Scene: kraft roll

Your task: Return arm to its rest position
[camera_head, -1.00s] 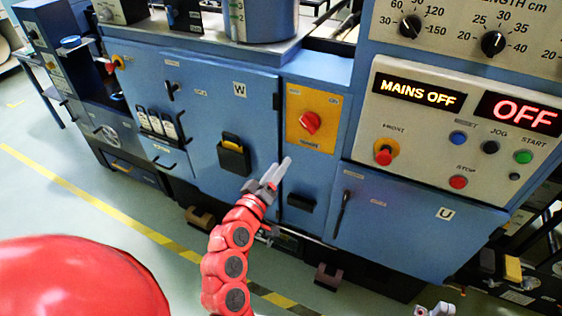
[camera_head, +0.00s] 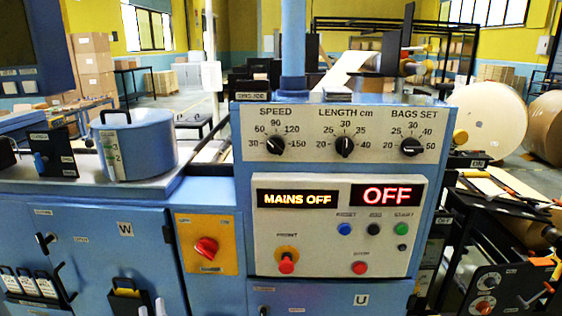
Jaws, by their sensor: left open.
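My left gripper (camera_head: 152,308) shows only as small pale fingertips at the bottom edge of the head view, in front of the blue cabinet door marked W (camera_head: 92,262). It appears open, with nothing seen between the tips; the rest of the left arm is below the picture. It is left of and below the red rotary switch (camera_head: 206,248) on its yellow plate (camera_head: 222,226), apart from it. The display reads MAINS OFF (camera_head: 297,198) and the one beside it reads OFF (camera_head: 387,195). My right gripper is not in view.
The control panel (camera_head: 270,245) has several buttons, with three dials above. A black holder (camera_head: 124,300) hangs on the W door near my fingertips. A blue pot (camera_head: 140,150) stands on the machine top at left. Large paper rolls (camera_head: 487,118) are at right.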

